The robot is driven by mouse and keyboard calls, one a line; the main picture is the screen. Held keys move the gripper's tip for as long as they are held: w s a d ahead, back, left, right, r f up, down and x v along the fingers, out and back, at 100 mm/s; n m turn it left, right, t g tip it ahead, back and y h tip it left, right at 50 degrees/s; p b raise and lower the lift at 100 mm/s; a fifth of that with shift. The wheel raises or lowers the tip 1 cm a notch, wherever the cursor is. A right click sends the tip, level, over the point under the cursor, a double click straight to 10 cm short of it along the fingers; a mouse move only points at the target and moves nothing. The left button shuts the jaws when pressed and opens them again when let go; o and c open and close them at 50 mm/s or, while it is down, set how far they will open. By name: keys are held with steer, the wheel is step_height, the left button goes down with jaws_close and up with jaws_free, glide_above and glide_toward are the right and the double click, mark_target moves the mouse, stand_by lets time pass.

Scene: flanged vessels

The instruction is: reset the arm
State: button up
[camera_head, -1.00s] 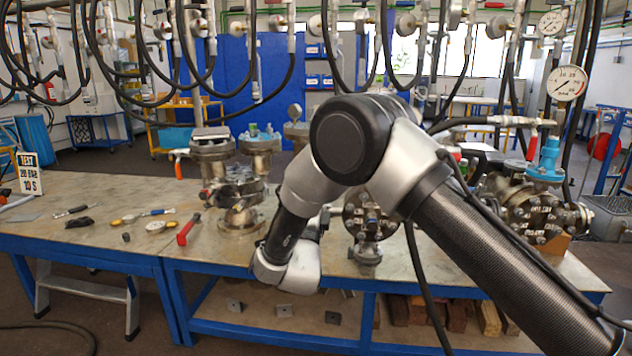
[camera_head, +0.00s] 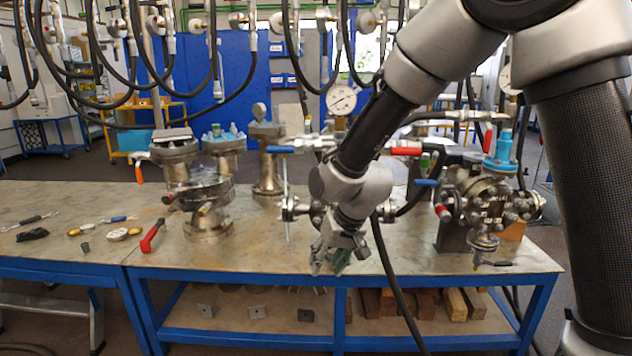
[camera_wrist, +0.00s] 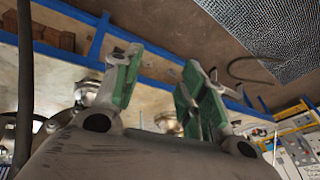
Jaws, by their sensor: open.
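My gripper (camera_head: 332,262) hangs at the end of my arm over the front edge of the workbench (camera_head: 300,262) in the head view, pointing down. In the wrist view my gripper (camera_wrist: 155,85) shows two green-padded fingers standing well apart, with nothing between them. My arm is bent, its upper links crossing the right half of the head view. The gripper touches no object that I can make out. Part of the flanged vessel behind my forearm is hidden.
Flanged vessels (camera_head: 208,200) stand left of centre, and a larger flanged assembly (camera_head: 490,205) stands at right. A red-handled tool (camera_head: 152,236) and a gauge (camera_head: 117,234) lie on the bench at left. Black hoses hang from above. Wood blocks (camera_head: 455,304) lie on the lower shelf.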

steer(key=s+d+r+m+h, duration=0.1)
steer(key=s+d+r, duration=0.5)
steer(key=d, duration=0.5)
steer(key=s+d+r+m+t+h, duration=0.1)
steer(key=s+d+r, duration=0.5)
steer(key=d, duration=0.5)
steer(key=s+d+r+h, duration=0.1)
steer(key=s+d+r, duration=0.5)
steer(key=s+d, duration=0.4)
steer(key=shift+d+m, duration=0.4)
steer(key=shift+d, duration=0.5)
steer(key=shift+w, duration=0.1)
